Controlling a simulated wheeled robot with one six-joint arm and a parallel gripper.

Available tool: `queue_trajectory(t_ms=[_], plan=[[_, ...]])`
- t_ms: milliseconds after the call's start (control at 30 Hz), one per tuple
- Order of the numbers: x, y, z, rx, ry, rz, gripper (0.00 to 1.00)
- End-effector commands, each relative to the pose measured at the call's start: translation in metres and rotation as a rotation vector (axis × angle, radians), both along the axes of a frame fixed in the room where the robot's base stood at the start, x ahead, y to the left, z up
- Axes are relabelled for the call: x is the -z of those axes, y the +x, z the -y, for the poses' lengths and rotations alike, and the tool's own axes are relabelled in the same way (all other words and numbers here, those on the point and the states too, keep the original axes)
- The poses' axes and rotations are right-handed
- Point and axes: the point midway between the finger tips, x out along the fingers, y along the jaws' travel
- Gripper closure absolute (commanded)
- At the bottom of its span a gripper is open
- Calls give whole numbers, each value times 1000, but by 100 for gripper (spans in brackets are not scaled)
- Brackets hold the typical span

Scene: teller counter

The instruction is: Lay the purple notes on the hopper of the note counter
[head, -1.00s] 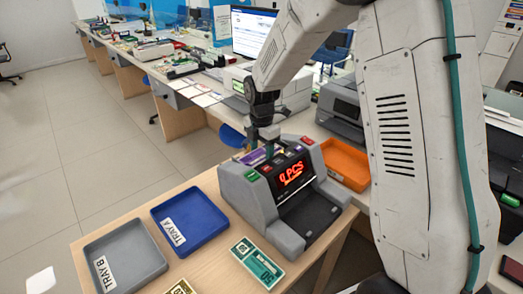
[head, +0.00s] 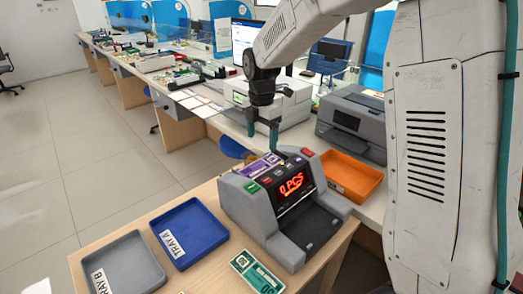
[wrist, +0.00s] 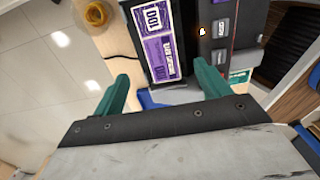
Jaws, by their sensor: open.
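The note counter (head: 318,222) is a grey machine with a red "0 PCS" display, standing on the wooden counter. The purple notes (head: 262,166) lie on top of it, in the hopper behind the display. In the wrist view the purple notes (wrist: 160,55) lie flat in the dark hopper, with a second purple-and-white face showing beside the upper one. My gripper (head: 262,142) is above the machine, its green fingers spread apart. In the wrist view my gripper (wrist: 165,90) has nothing between its fingertips, and the notes are clear of them.
Blue tray A (head: 190,232) and grey tray B (head: 125,265) lie left of the machine. A green note bundle (head: 256,272) lies in front. An orange tray (head: 350,178) and a dark printer (head: 352,122) stand to the right. Floor at left is clear.

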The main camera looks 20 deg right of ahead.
Motion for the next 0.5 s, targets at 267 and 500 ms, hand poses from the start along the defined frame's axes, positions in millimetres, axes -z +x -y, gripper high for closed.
queue_trajectory(t_ms=[267, 500], plan=[[-22, 0, 0, 0, 0, -1, 24], [-44, -24, 4, 133, 1, 13, 24]])
